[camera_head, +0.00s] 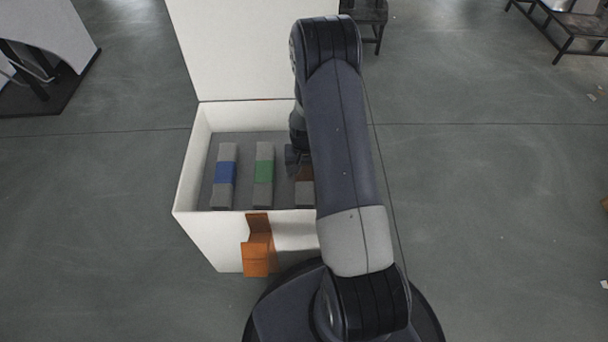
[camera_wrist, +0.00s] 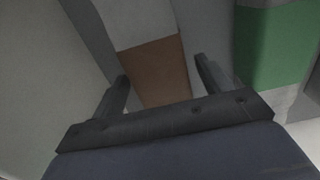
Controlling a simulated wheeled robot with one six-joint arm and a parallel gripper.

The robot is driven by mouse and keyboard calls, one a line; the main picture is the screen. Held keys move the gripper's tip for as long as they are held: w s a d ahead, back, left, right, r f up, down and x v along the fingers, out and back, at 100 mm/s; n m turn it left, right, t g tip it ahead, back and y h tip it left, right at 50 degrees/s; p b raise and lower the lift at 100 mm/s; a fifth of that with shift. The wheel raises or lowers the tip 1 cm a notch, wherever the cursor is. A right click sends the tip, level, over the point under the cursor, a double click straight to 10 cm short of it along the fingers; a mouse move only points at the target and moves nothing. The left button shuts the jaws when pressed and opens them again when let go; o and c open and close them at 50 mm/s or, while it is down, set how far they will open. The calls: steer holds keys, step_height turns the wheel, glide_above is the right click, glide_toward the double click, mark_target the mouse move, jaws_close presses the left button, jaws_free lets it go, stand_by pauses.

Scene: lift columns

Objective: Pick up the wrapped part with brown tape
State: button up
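The wrapped part with brown tape (camera_head: 305,174) lies in the white box, mostly hidden behind my arm in the head view. In the wrist view its brown band (camera_wrist: 154,72) shows between the two fingers of my gripper (camera_wrist: 161,75). My gripper is open, with a finger on each side of the brown band and a gap visible beside the fingers. In the head view only part of my gripper (camera_head: 293,158) shows beside the arm. I cannot tell how far the fingertips reach down around the part.
A part with green tape (camera_head: 264,170) lies left of the brown one, and a part with blue tape (camera_head: 225,173) lies farther left. The white box (camera_head: 190,165) has upright walls and a raised lid (camera_head: 235,50). An orange latch (camera_head: 256,258) hangs on its front.

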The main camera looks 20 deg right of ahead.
steer(key=c, duration=1.3)
steer(key=shift+o, duration=0.2)
steer(key=shift+r, duration=0.1)
